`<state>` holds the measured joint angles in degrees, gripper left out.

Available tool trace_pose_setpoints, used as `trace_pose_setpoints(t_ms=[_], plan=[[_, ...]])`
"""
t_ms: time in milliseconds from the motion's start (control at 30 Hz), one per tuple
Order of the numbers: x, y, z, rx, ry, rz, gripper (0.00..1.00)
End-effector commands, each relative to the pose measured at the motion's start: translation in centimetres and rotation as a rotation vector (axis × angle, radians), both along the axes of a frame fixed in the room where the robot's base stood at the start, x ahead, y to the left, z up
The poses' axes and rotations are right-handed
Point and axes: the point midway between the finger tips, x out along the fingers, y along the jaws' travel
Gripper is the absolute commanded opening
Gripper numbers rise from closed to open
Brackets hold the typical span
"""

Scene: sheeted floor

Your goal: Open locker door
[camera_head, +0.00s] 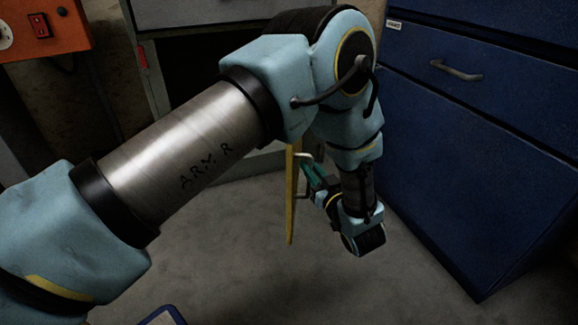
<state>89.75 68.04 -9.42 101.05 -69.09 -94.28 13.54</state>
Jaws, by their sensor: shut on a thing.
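The locker door (291,200) shows as a narrow yellow panel, seen almost edge-on, below my arm near the middle of the head view. It seems to stand out from the grey unit behind it. A pale handle (301,155) sticks out from its right side. My gripper (309,174), with teal fingers, is to the right of the door and shut on this handle. The wrist is bent down beside it. My arm hides the upper part of the door, its hinge side and most of the locker's opening.
A blue drawer cabinet (480,170) with a metal handle (456,70) stands close on the right of my wrist. A grey metal unit (190,75) is behind my arm. An orange box (45,28) with a red switch is at upper left.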

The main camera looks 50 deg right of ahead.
Motion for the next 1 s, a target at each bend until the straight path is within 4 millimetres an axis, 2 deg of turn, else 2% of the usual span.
trace_pose_setpoints(t_ms=[200, 533, 567, 633, 1000], plan=[[-0.73, -0.81, -0.07, 0.000, 0.000, -0.001, 0.00], [-0.68, -0.85, -0.04, 0.000, 0.000, 0.000, 0.00], [-0.68, -0.84, -0.03, 0.000, 0.000, 0.000, 0.20], [-0.68, -0.84, -0.02, -0.001, -0.001, 0.000, 0.27], [-1.30, -0.62, 0.07, 0.000, 0.001, -0.001, 0.29]])
